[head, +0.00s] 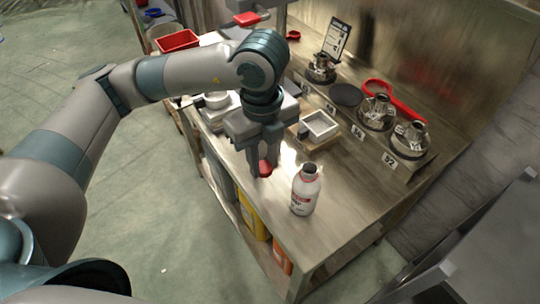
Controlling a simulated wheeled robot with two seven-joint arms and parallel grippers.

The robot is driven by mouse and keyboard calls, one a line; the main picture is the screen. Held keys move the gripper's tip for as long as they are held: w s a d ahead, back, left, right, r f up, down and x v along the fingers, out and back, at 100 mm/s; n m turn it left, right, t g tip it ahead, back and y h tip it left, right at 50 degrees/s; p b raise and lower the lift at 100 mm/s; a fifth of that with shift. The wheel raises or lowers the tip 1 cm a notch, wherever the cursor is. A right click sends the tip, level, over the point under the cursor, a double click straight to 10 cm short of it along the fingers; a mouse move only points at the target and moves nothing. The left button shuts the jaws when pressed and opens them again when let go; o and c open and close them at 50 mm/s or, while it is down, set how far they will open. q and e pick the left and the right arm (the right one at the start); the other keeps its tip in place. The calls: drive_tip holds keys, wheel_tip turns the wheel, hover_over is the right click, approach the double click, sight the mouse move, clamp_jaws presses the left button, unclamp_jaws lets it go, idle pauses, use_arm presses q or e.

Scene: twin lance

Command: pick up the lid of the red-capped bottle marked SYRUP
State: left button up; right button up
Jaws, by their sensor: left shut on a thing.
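The white bottle (304,194) stands upright on the metal worktop, near its front edge. Its label has red and dark print too small to read. A thin red ring shows at its neck, and its top looks uncapped. My left gripper (263,171) points down, to the left of the bottle and apart from it. It is shut on a red lid (265,168), which shows between the fingertips. I cannot tell whether the lid touches the worktop. My right gripper is not in view.
A metal worktop (342,222) has free room right of the bottle. A square tray (320,124) sits behind it. Numbered stations with metal vessels (410,137) line the back, with a red ring-shaped tool (394,98). A red bin (178,41) is at the far left.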

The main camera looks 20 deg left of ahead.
use_arm(q)
drive_tip(key=s+r, duration=0.3)
drive_tip(key=s, duration=0.2)
drive_tip(key=shift+s, duration=0.15)
